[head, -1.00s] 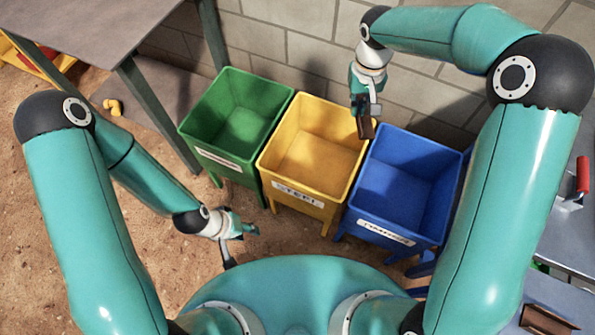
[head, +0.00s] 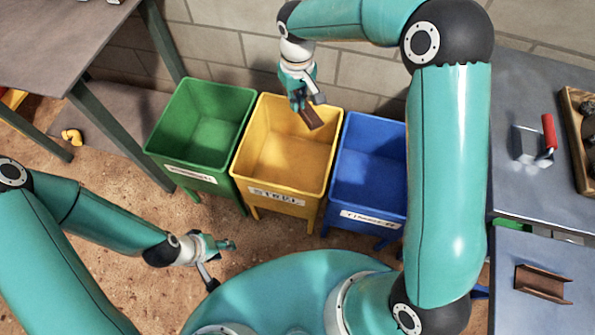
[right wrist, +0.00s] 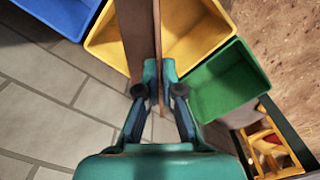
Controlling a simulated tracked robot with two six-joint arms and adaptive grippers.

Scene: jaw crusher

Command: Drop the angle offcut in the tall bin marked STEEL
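The brown angle offcut (head: 311,118) is held by my right gripper (head: 303,99) above the yellow bin marked STEEL (head: 287,189), towards its back. In the right wrist view the offcut (right wrist: 136,35) lies between the two fingers (right wrist: 159,72), which are shut on it. Beyond it the yellow bin's inside (right wrist: 193,28) shows. The offcut hangs tilted and seems clear of the bin walls. My left gripper (head: 222,263) is low over the ground in front of the bins, fingers spread and empty.
A green bin (head: 205,130) stands left of the yellow one and a blue bin (head: 367,165) right of it. A block wall is close behind. A grey bench at right bears a brown channel piece (head: 543,283), a red-handled tool (head: 549,133) and a wooden tray (head: 572,130).

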